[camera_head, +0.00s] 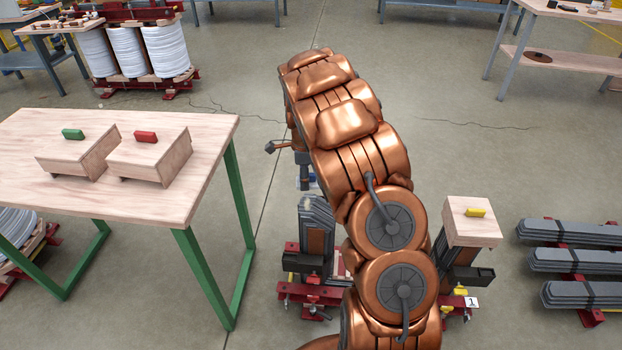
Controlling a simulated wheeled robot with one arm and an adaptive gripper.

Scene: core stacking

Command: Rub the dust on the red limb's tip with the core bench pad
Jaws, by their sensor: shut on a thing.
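My gripper (304,172) shows in the head view, partly hidden by my copper arm, just above and behind the left upright limb (318,240). It is shut on a small pale and bluish thing, probably the pad (306,184); its shape is mostly hidden. The left limb is a grey laminated stack with an uncovered top, and a pale patch, perhaps dust (305,203), shows there. I cannot tell whether the pad touches it, or which limb is the red one. My arm hides the middle of the core. The right limb (462,254) wears a wooden cover with a yellow handle (475,212).
A wooden table (120,120) at left bears a green-handled box (62,160) and a red-handled box (160,158). Grey lamination stacks (575,260) lie at right. Red frame beams (315,292) stand at the core's foot. White coils (125,50) and benches are behind.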

